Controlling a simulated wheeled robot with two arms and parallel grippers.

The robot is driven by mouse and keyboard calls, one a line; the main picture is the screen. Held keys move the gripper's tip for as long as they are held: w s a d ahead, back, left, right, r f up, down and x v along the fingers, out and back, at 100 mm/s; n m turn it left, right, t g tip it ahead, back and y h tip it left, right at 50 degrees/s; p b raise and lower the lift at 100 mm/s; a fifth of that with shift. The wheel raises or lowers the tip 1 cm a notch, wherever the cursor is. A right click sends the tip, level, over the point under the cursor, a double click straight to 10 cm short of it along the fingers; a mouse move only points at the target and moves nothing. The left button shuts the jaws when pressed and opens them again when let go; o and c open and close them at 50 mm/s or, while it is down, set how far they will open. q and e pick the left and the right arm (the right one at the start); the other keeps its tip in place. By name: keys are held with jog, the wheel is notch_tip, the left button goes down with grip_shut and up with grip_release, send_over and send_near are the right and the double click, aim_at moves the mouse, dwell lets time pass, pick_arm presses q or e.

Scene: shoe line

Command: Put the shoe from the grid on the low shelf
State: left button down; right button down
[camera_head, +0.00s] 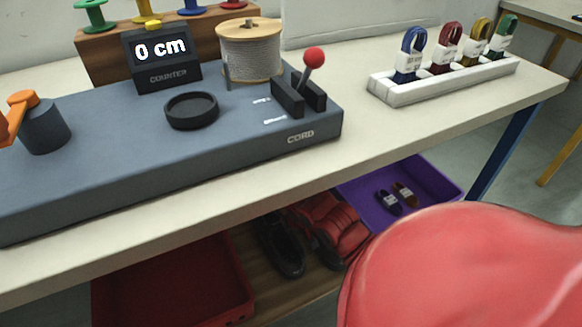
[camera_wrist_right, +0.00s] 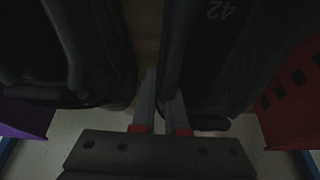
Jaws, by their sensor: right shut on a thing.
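A black shoe (camera_head: 281,245) sits on the wooden low shelf (camera_head: 262,287) under the table in the head view. In the dark right wrist view, my right gripper (camera_wrist_right: 162,98) is shut on the near wall of a dark shoe (camera_wrist_right: 225,60) marked 42 inside. Another dark shoe (camera_wrist_right: 65,55) stands to its left, apart from it. Whether the gripped shoe touches the shelf cannot be told. My left gripper is in neither view. No grid is clearly visible.
A red bin (camera_head: 175,285) is left of the shoes, and a purple tray (camera_head: 425,180) with small dark items is right. Above, the table (camera_head: 400,125) carries a cord machine (camera_head: 240,140) and a white rack (camera_head: 440,82) of laces. My red arm covers the lower right.

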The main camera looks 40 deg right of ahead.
jog(key=shift+f, duration=0.1)
jog(key=c, duration=0.9)
grip_release()
jog(key=shift+c, duration=0.2)
